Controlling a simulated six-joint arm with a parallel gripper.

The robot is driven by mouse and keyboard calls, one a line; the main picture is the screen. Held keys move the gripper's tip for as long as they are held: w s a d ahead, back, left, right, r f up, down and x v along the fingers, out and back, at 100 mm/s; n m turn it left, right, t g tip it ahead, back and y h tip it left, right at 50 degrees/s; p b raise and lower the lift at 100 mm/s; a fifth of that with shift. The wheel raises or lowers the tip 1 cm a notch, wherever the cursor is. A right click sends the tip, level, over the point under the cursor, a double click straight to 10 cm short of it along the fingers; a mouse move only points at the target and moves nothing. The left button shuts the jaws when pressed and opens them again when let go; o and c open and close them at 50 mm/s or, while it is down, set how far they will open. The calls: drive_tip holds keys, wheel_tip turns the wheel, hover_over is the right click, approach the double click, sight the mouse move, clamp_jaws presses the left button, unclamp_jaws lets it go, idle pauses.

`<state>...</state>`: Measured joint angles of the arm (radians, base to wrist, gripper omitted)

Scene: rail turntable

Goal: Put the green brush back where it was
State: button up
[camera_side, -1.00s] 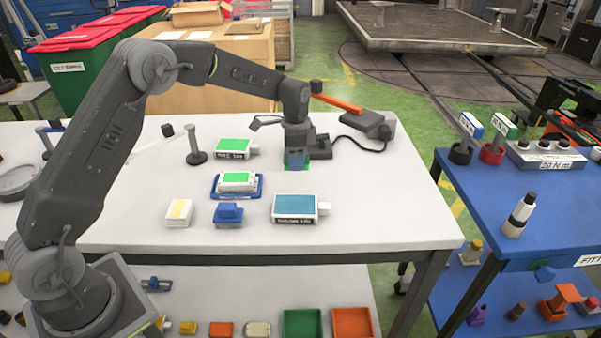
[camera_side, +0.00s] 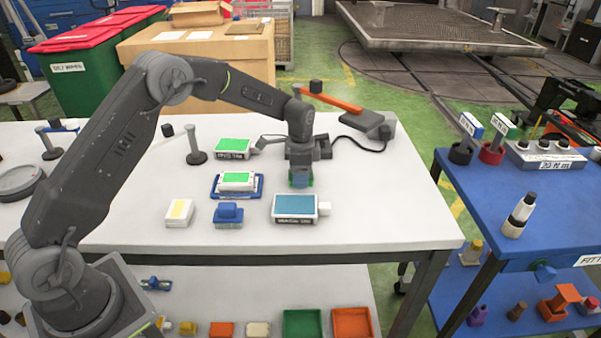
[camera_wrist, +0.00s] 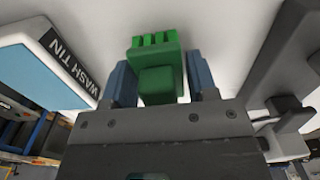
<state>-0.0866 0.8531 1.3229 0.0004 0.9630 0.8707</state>
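The green brush (camera_wrist: 160,72) is between the two blue fingers of my gripper (camera_wrist: 161,84), which appear closed on its sides. In the side view, my gripper (camera_side: 301,178) points down above the white table, just behind the wash tin; only slivers of green show around the fingers. The brush appears upright and close to the table, but I cannot tell whether it touches. The wash tin (camera_side: 295,207), blue-topped, also shows at the left of the wrist view (camera_wrist: 48,62).
Left of my gripper are a green-topped tin (camera_side: 232,148), a blue tray (camera_side: 217,193) holding a green-topped box, a white-and-yellow block (camera_side: 179,212) and a blue brush (camera_side: 228,215). A grey device with an orange arm (camera_side: 335,99) stands behind. The table's right side is clear.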

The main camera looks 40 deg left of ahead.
drive_tip(key=shift+o, duration=1.4)
drive_tip(key=shift+r, duration=0.1)
drive_tip(key=s+d+r+n+t, duration=0.1)
drive_tip(key=s+r, duration=0.1)
drive_tip(key=r, duration=0.7)
drive_tip(key=s+r, duration=0.3)
drive_tip(key=r, duration=0.6)
drive_tip(key=s+d+r+n+t, duration=0.25)
drive_tip(key=s+r, duration=0.35)
drive_tip(key=s, duration=0.4)
drive_tip(key=s+f+n+t, duration=0.1)
drive_tip(key=s+n, duration=0.1)
drive_tip(key=s, duration=0.7)
drive_tip(key=s+d+f+n+t, duration=0.1)
drive_tip(key=s+n, duration=0.2)
drive_tip(key=s, duration=0.6)
drive_tip(key=shift+s+f, duration=0.4)
drive_tip(key=shift+d+n, duration=0.1)
drive_tip(key=shift+n, duration=0.15)
